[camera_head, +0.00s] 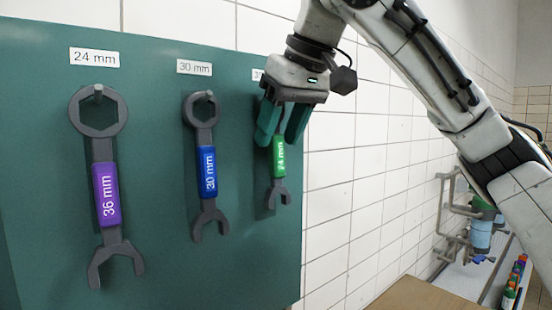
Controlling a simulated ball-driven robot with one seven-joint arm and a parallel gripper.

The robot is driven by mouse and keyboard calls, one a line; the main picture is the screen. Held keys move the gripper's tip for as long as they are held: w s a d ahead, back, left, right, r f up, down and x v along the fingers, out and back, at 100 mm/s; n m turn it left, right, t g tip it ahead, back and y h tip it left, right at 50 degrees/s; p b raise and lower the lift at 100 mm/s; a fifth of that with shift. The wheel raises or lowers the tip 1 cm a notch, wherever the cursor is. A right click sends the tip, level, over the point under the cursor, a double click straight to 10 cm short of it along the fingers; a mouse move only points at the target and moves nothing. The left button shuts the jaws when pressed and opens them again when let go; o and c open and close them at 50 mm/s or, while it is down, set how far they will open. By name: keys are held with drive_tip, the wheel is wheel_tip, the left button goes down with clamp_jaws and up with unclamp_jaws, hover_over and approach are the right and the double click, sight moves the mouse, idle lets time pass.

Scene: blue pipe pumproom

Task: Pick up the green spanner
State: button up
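The green spanner (279,158) has a green sleeve marked 24 mm and a grey open jaw at its lower end. It hangs upright at the right side of the green board (150,260). My gripper (281,138) is in front of its upper part, with the two green fingers pointing down and spread apart. The fingers hide the spanner's top ring and its peg. I cannot tell whether the fingers touch the spanner.
A purple-sleeved 36 mm spanner (106,195) and a blue-sleeved 30 mm spanner (207,173) hang to the left. A brown surface (425,295) lies below right. Pipes with a blue body (481,236) stand by the tiled wall at right.

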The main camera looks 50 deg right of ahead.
clamp_jaws()
drive_tip(key=shift+r, duration=0.1)
idle(0.7)
